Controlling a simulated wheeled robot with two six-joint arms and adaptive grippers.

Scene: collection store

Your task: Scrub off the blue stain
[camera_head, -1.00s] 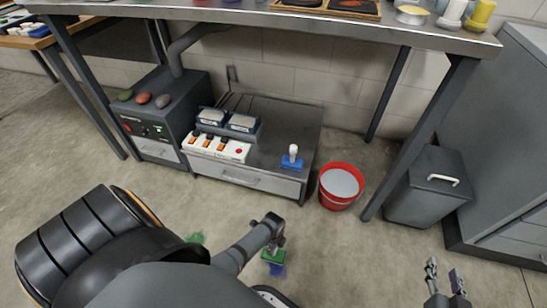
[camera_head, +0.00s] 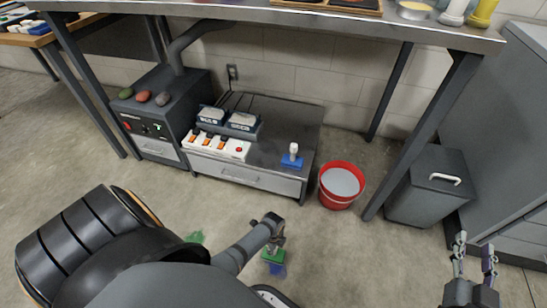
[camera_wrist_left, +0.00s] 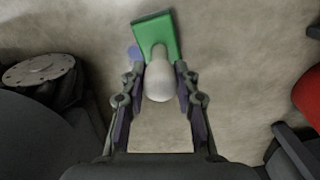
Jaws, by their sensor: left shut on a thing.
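My left gripper (camera_head: 276,242) is shut on the white handle of a green scrub brush (camera_head: 272,255), low over the floor. In the left wrist view the green brush head (camera_wrist_left: 157,34) is tilted, with the pale handle between the fingers. The blue stain (camera_head: 278,270) lies on the floor beside and partly under the brush. Its edge shows left of the brush head in the left wrist view (camera_wrist_left: 134,52). Whether the brush touches the floor is hard to tell. My right gripper (camera_head: 475,251) is open and empty at the lower right.
A green stain (camera_head: 195,237) lies on the floor left of my left arm. A red bucket (camera_head: 341,185) of greyish liquid stands behind. A blue brush (camera_head: 291,157) stands on a low cabinet (camera_head: 250,178). A grey bin (camera_head: 428,190) and table leg (camera_head: 430,125) are at right.

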